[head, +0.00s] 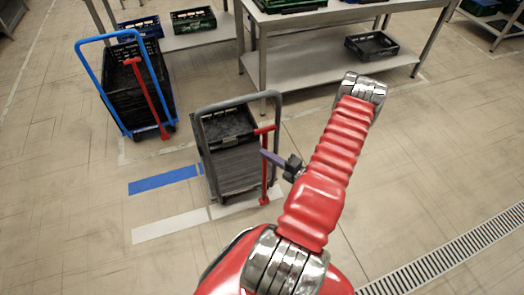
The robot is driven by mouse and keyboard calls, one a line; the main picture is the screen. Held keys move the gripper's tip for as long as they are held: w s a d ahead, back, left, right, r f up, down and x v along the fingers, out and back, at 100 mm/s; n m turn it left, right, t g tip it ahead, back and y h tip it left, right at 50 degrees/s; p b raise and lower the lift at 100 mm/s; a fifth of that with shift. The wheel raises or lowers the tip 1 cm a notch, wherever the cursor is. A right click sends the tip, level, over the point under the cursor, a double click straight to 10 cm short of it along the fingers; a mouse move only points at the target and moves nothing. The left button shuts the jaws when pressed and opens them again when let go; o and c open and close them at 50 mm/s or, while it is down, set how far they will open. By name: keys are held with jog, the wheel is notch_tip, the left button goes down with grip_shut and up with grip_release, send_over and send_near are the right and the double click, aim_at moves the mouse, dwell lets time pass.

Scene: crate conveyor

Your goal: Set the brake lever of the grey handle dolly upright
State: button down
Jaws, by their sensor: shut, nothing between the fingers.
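The grey handle dolly (206,160) stands at the centre, its grey handle (236,102) arching over a stack of black crates (232,165). Its red brake lever (264,178) rises from a red foot at the dolly's front right corner. The lever looks about upright, roughly in line with the handle's right post, with a short crossbar on top. My gripper (265,154) points left from the black wrist. Its purplish fingers are shut, with their tips at the upper part of the lever. I cannot tell whether they touch it.
A blue handle dolly (84,62) with dark crates and a slanting red lever (150,97) stands at the back left. Grey tables (290,70) with crates line the back. Blue (163,179) and white (170,226) floor marks lie left of the grey dolly. Floor at right is clear, with a drain grate (450,255).

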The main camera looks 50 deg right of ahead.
jog(key=s, duration=0.5)
dwell(1.1)
